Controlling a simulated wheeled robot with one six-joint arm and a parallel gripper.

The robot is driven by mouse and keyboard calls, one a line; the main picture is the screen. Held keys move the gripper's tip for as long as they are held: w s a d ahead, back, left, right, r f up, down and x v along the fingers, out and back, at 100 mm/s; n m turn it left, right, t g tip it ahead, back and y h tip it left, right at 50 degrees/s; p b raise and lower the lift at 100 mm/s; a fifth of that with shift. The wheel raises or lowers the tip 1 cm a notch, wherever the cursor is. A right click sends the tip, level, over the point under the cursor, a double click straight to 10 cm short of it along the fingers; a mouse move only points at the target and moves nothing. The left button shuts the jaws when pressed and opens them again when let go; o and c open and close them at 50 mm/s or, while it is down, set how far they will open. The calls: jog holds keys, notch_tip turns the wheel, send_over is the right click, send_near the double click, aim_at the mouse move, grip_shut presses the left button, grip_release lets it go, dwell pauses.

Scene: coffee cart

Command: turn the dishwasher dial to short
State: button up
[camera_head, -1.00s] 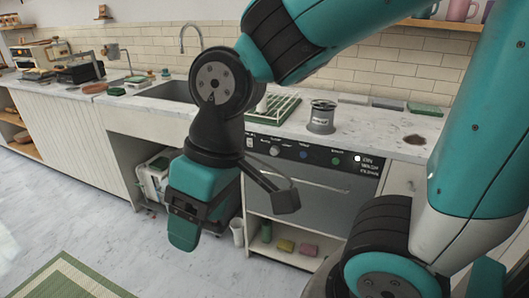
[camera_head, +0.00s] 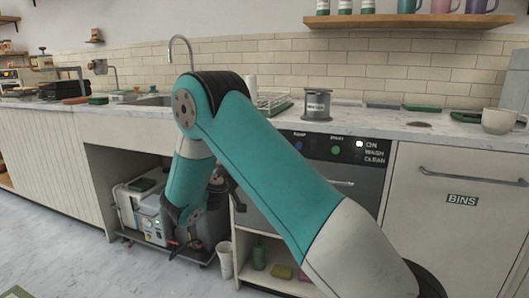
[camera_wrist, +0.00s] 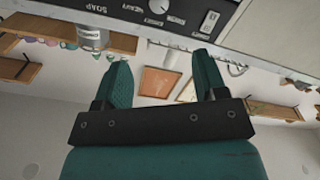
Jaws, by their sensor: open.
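The dishwasher (camera_head: 345,172) stands under the counter, its black control panel (camera_head: 340,148) partly behind my arm in the head view. Blue and green buttons and a white light show there; the dial is hidden. In the wrist view the panel (camera_wrist: 120,8) appears upside down along the top. The pale round dial (camera_wrist: 158,5) is at the top edge, partly cut off, beside the label HEAVY; its setting cannot be read. My gripper (camera_wrist: 163,75) is open and empty, its two teal fingers apart and not visibly touching the dial. Its fingertips are hidden in the head view.
A metal canister (camera_head: 317,105) stands on the counter above the panel. A white rocker switch (camera_wrist: 209,21) sits beside the dial. A bins drawer (camera_head: 460,185) is to the right. A white machine (camera_head: 146,210) stands in the open bay to the left. A cup (camera_head: 499,121) is at far right.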

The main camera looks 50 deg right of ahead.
jog(key=p+x, duration=0.7)
jog(key=x, duration=1)
jog(key=shift+s, duration=0.1)
jog(key=c, duration=0.9)
